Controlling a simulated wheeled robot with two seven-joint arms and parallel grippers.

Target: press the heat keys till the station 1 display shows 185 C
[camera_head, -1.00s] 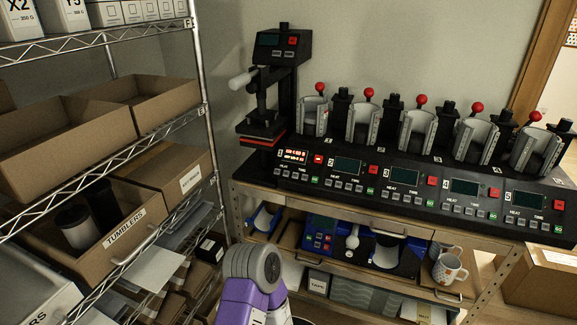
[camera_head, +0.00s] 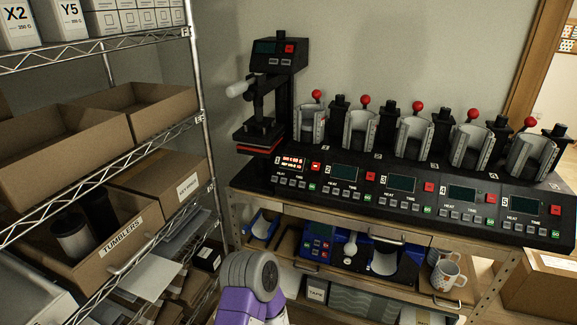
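The station 1 display (camera_head: 292,163) is lit with red digits at the left end of the long black mug press (camera_head: 400,195); the digits are too small to read. Its heat keys (camera_head: 281,181) sit just below it under a HEAT label, with time keys and a green GO key (camera_head: 312,186) to their right. The displays of stations 2 (camera_head: 345,173) and 3 (camera_head: 402,183) are dark. A purple and grey arm link of mine shows at the bottom, below the press. Neither of my grippers is in view.
A wire shelf with cardboard boxes (camera_head: 75,145) and a tumblers box (camera_head: 120,250) stands at the left. A tall heat press (camera_head: 275,90) rises behind station 1. Below the bench are a blue device (camera_head: 319,243) and mugs (camera_head: 447,275).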

